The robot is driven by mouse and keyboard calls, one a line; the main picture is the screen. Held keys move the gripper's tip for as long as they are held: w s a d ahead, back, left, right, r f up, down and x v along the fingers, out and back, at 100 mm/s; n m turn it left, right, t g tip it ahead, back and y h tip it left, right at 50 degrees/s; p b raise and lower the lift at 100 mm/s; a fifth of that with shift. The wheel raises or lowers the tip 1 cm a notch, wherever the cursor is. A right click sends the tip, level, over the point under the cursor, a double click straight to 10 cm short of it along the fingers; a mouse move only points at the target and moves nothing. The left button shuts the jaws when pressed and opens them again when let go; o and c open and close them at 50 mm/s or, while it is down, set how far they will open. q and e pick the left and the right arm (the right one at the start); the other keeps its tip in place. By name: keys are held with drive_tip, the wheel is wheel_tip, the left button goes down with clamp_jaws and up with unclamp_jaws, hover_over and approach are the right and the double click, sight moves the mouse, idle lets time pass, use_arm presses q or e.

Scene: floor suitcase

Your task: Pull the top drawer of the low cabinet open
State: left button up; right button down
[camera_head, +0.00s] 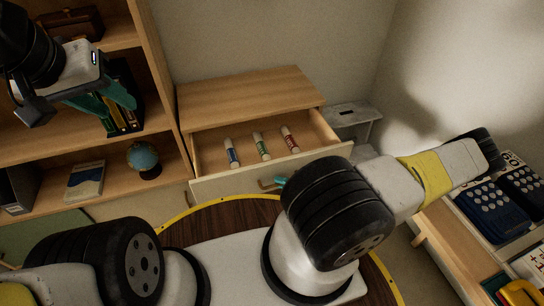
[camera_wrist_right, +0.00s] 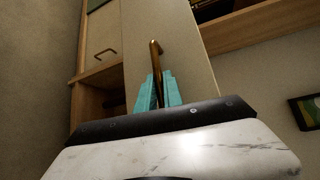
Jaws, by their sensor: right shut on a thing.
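The low cabinet (camera_head: 240,92) has a light wood top and stands in the middle of the head view. Its top drawer (camera_head: 236,183) is pulled out, and the inside shows three marker-like sticks (camera_head: 262,146). My right gripper (camera_wrist_right: 159,78) is shut on the brass drawer handle (camera_wrist_right: 154,50), with a teal finger on each side of it. My left gripper (camera_head: 122,116) is raised at the upper left, away from the cabinet, teal fingers apart and empty.
A bookshelf (camera_head: 160,85) with a small globe (camera_head: 143,158) and books stands left of the cabinet. A grey stool (camera_head: 350,112) is to its right. A wooden table (camera_head: 455,245) with blue items is at the right edge.

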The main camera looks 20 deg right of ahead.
drive_tip(key=c, duration=1.8)
unclamp_jaws()
drive_tip(key=shift+o, duration=0.2)
drive_tip(key=v, duration=0.7)
drive_tip(key=shift+s+d, duration=0.3)
drive_tip(key=shift+r, duration=0.1)
drive_tip(key=w+a+r+n+g+h, duration=0.25)
drive_tip(key=r+n+g, duration=0.3)
drive_tip(key=r, duration=0.75)
drive_tip(key=w+a+r+n+g+h, duration=0.1)
drive_tip(key=r+n+g+h, duration=0.4)
drive_tip(key=r, duration=0.7)
drive_tip(key=s+a+r+t+h, duration=0.1)
drive_tip(key=s+a+r, duration=0.3)
drive_tip(key=r, duration=0.6)
drive_tip(key=s+a+r+t+h, duration=0.1)
drive_tip(key=s+a+r+t, duration=0.2)
drive_tip(key=r, duration=0.8)
drive_tip(key=shift+s+a+t, duration=0.4)
drive_tip(key=shift+a+t, duration=0.3)
drive_tip(key=shift+t, duration=0.15)
